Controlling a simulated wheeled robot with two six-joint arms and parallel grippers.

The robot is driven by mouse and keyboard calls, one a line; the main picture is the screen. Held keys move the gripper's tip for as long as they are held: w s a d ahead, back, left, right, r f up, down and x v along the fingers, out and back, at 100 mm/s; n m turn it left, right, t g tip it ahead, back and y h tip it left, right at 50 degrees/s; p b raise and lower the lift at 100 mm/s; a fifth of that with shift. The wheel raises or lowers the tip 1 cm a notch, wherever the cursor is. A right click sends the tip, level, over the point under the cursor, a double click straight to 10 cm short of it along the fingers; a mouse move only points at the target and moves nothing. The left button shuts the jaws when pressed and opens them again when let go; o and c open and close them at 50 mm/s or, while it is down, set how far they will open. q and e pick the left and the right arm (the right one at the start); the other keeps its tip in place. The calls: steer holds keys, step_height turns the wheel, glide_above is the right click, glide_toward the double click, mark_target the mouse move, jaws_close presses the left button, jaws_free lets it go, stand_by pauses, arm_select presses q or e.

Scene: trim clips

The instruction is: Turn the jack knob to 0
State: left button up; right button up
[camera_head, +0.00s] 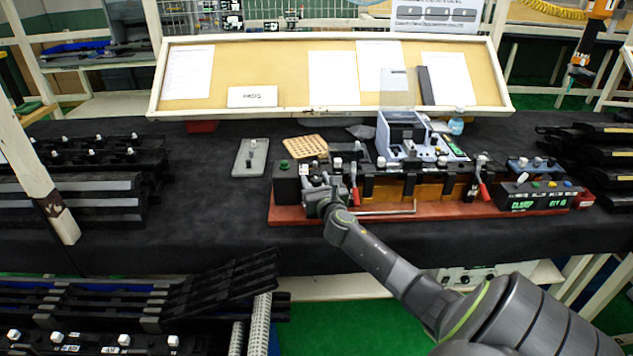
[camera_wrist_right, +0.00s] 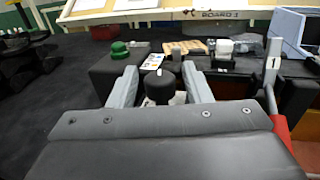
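A black round knob (camera_wrist_right: 158,90), which looks like the jack knob, stands between the two grey fingers of my right gripper (camera_wrist_right: 160,82) in the right wrist view. The fingers are open, one on each side of it, with what looks like a small gap at each side. A small light mark shows on top of the knob; I cannot read any number or setting. A white printed label (camera_wrist_right: 153,61) lies just behind it. In the head view my right gripper (camera_head: 322,192) is at the left end of the fixture (camera_head: 390,212) and hides the knob. My left gripper is not in view.
A black box with a green button (camera_head: 285,166) stands left of my right gripper; the button also shows in the right wrist view (camera_wrist_right: 119,49). A red-handled clamp (camera_head: 355,194) stands close on the right. A grey plate (camera_head: 250,158) lies on the dark table farther left.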

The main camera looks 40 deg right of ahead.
steer(key=c, duration=0.8)
steer(key=shift+m+g+h, duration=0.5)
steer(key=shift+m+h, duration=0.1)
steer(key=shift+h, duration=0.3)
steer(key=shift+m+g+h+p, duration=0.35)
steer(key=shift+m+g+h, duration=0.5)
steer(key=shift+h, duration=0.25)
steer(key=o, duration=0.9)
steer(key=shift+o, duration=0.2)
steer(key=b+v, duration=0.1)
steer(key=v, duration=1.6)
steer(key=shift+s+b, duration=0.2)
steer(key=shift+b, duration=0.1)
